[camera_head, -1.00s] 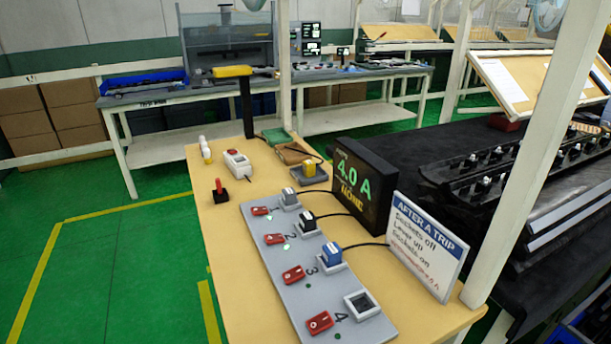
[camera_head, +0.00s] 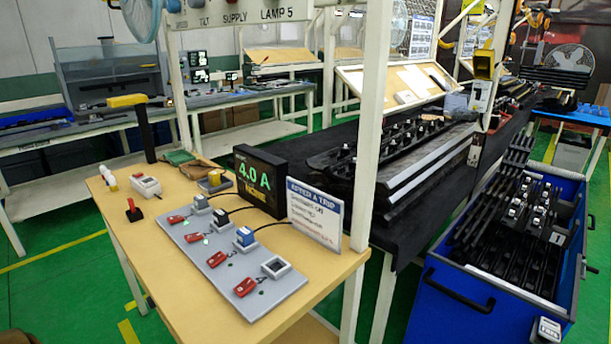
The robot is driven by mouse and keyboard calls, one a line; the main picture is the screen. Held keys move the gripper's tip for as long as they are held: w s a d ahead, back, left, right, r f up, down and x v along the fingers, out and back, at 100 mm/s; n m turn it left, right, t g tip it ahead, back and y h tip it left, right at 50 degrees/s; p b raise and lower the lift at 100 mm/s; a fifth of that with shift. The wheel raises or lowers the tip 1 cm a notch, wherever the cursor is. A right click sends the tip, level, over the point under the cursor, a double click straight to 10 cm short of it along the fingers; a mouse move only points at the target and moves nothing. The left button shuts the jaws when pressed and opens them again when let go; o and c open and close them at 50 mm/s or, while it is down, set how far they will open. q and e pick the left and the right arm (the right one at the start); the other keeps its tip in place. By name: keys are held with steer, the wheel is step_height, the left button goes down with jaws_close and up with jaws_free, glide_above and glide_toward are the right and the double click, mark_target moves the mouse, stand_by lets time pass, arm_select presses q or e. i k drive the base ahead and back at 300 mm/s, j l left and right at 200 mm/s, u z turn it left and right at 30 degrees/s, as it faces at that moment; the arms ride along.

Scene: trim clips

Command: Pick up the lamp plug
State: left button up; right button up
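A grey socket panel (camera_head: 275,290) lies on the wooden bench top. A pale grey plug (camera_head: 200,203), a black plug (camera_head: 221,217) and a blue plug (camera_head: 245,236) stand in its first three sockets, with black leads running to the right. The fourth socket (camera_head: 276,267) is empty. A yellow plug-like piece (camera_head: 214,178) sits on a grey block behind the panel. I cannot read which plug is the lamp's. Neither of my grippers is in view.
Red rocker switches (camera_head: 245,287) run along the panel. A black display (camera_head: 260,182) reading 4.0 A and a white sign (camera_head: 315,213) stand behind it. A white post (camera_head: 372,140) rises beside the bench. A blue cart (camera_head: 470,310) stands at right. The bench's front left is clear.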

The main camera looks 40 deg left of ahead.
mark_target(214, 177)
steer(key=j+z, duration=0.2)
steer(key=j, duration=0.25)
steer(key=k+j+z, duration=0.2)
steer(key=j, duration=0.25)
steer(key=j+z, duration=0.2)
steer(key=j, duration=0.25)
steer(key=k+j+z, duration=0.2)
steer(key=j, duration=0.2)
